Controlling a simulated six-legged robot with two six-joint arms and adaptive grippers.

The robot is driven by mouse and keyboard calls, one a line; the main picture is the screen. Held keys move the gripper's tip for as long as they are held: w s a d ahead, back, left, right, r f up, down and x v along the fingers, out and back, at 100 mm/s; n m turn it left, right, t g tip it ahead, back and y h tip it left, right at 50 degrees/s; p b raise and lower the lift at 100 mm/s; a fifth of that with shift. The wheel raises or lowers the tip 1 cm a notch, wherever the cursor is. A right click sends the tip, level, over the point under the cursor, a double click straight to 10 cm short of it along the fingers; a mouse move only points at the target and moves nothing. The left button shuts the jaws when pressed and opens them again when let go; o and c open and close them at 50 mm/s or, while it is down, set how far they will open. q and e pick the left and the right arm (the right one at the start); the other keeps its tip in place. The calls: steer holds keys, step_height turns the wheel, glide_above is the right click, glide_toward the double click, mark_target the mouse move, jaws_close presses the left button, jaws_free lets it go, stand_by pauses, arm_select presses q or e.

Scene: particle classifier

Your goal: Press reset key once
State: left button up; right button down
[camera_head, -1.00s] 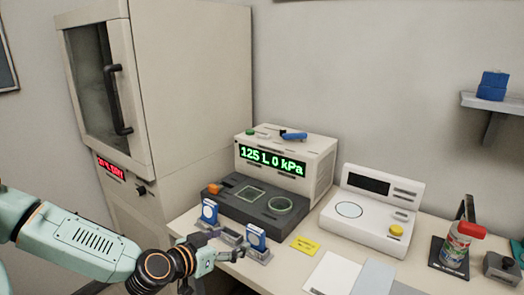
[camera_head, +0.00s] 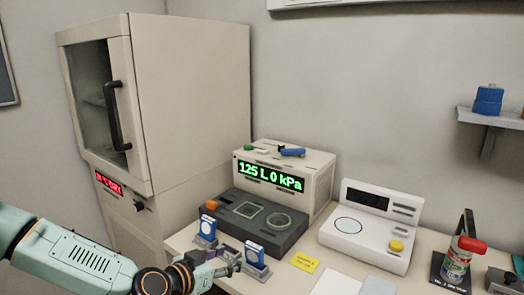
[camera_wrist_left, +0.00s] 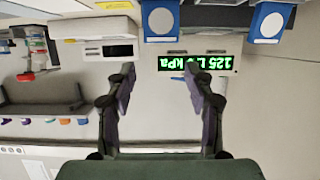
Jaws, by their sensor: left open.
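The particle classifier (camera_head: 310,163) is a beige box with a green display reading "125 L 0 kPa". A dark base (camera_head: 232,201) in front carries an orange key (camera_head: 211,206) at its left end and square and round outlines on top. Green, white and blue pieces sit on the box. No reset label is legible. My left gripper (camera_head: 232,263) is low at the front, near the blue-and-white holders and apart from the orange key. In the left wrist view its fingers (camera_wrist_left: 160,75) are spread with nothing between them; the display (camera_wrist_left: 210,62) appears upside down there. My right gripper is not in view.
Two blue-and-white holders (camera_head: 254,255) stand at the table's front edge. A white instrument (camera_head: 366,236) with a yellow button (camera_head: 396,246) stands right. A yellow card (camera_head: 305,262) and a red-capped bottle (camera_head: 457,262) are on the table. A tall cabinet (camera_head: 205,100) stands left.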

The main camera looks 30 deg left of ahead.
arm_select(q)
jaws_close()
stand_by(0.3)
stand_by(1.2)
